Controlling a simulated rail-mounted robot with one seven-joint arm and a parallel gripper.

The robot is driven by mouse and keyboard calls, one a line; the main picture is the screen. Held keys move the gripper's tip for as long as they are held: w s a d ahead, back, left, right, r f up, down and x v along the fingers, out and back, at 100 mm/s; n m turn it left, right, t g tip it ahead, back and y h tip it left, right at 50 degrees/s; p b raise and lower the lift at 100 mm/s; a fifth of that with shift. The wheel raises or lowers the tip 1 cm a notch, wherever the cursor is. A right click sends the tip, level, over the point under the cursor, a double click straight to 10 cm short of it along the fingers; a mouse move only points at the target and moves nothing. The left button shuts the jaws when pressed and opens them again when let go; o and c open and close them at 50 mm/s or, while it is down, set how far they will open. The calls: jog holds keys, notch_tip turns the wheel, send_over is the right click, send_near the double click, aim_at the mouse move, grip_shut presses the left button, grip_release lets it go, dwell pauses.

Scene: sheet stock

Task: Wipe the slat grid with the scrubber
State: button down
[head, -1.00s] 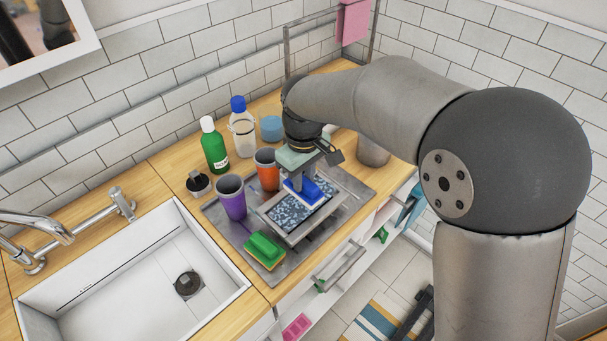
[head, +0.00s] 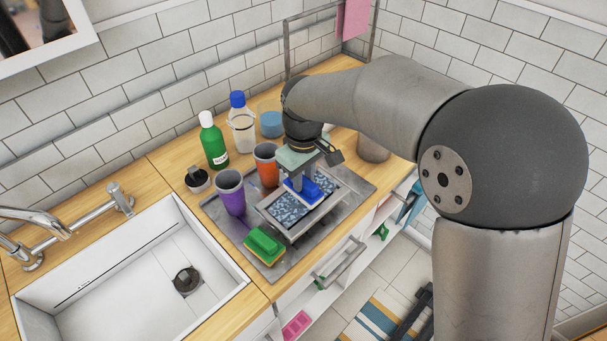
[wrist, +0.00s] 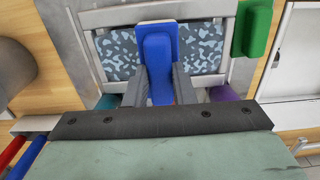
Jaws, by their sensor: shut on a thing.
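My gripper (head: 300,173) is shut on the blue scrubber (head: 303,192), which has a pale edge along its head. The scrubber also shows between the two fingers (wrist: 158,85) in the wrist view (wrist: 158,58). Its head is over the middle of the slat grid (head: 291,234), a grey frame around a blue-and-white mottled surface, and looks low against it. I cannot tell whether they touch. The mottled surface shows on both sides of the scrubber in the wrist view; the scrubber and fingers hide its middle.
The grid is on a grey metal tray (head: 213,211). A green-and-yellow sponge (head: 263,245), a purple cup (head: 231,196) and an orange cup (head: 266,168) stand close by. Green (head: 213,143) and blue-capped (head: 241,128) bottles stand behind. The white sink (head: 110,303) is left.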

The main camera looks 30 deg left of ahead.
jog(key=shift+f+b, duration=0.4)
jog(key=shift+f, duration=0.3)
jog(key=shift+w, duration=0.1)
jog(key=shift+w+a+p, duration=0.25)
jog(key=shift+w+p, duration=0.4)
jog(key=shift+w, duration=1.05)
jog(key=shift+w+a+p, duration=0.2)
jog(key=shift+w+p, duration=0.45)
jog(key=shift+w, duration=1.05)
jog(key=shift+s+a+b, duration=0.5)
jog(key=shift+s, duration=1.65)
jog(key=shift+s+a+b, duration=0.45)
jog(key=shift+s+a, duration=0.1)
jog(key=shift+s, duration=1.6)
jog(key=shift+s+a+b, duration=0.5)
jog(key=shift+s, duration=1.65)
jog(key=shift+d, duration=0.1)
